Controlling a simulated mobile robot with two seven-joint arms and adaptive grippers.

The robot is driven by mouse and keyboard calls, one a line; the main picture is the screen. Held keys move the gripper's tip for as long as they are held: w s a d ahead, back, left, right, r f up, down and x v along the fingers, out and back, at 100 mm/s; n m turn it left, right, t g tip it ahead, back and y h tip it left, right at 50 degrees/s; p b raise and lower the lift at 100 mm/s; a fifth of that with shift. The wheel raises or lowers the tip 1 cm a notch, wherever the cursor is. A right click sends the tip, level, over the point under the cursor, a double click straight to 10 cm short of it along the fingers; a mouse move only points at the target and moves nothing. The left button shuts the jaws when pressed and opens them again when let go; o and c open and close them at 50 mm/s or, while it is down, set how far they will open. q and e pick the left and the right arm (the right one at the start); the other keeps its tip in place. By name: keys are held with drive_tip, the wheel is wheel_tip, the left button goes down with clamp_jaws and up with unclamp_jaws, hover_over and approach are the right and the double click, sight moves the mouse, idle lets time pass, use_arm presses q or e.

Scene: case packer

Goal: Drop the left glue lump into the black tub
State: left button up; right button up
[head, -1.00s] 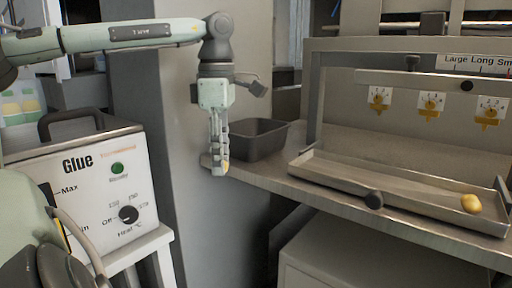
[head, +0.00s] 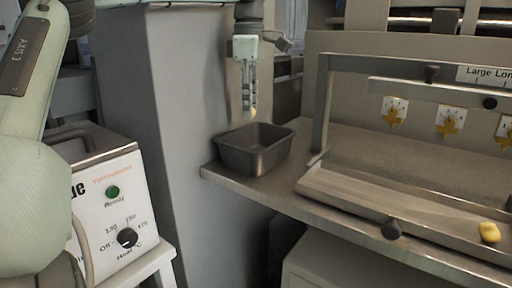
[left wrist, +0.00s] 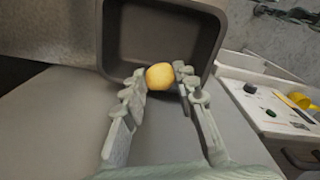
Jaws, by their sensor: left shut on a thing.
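The black tub (head: 262,160) stands empty at the left end of the grey bench in the head view. My left gripper (head: 251,110) points down above the tub's back left part. It is shut on a small yellow glue lump (head: 253,113). In the left wrist view the lump (left wrist: 160,76) sits between the fingertips, with the open tub (left wrist: 112,45) beyond it. A second yellow glue lump (head: 490,232) lies in the long metal tray at the right. My right gripper is not in view.
The long metal tray (head: 370,205) lies right of the tub under a frame with yellow-marked dials (head: 450,120). The white glue machine (head: 115,205) stands at the left. A grey column (head: 170,130) rises behind the bench's left end.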

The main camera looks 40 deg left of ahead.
use_arm(q)
drive_tip(key=shift+f, duration=2.35)
drive_tip(key=o, duration=0.8)
wheel_tip(320, 180, up, 12)
drive_tip(key=shift+r, duration=0.1)
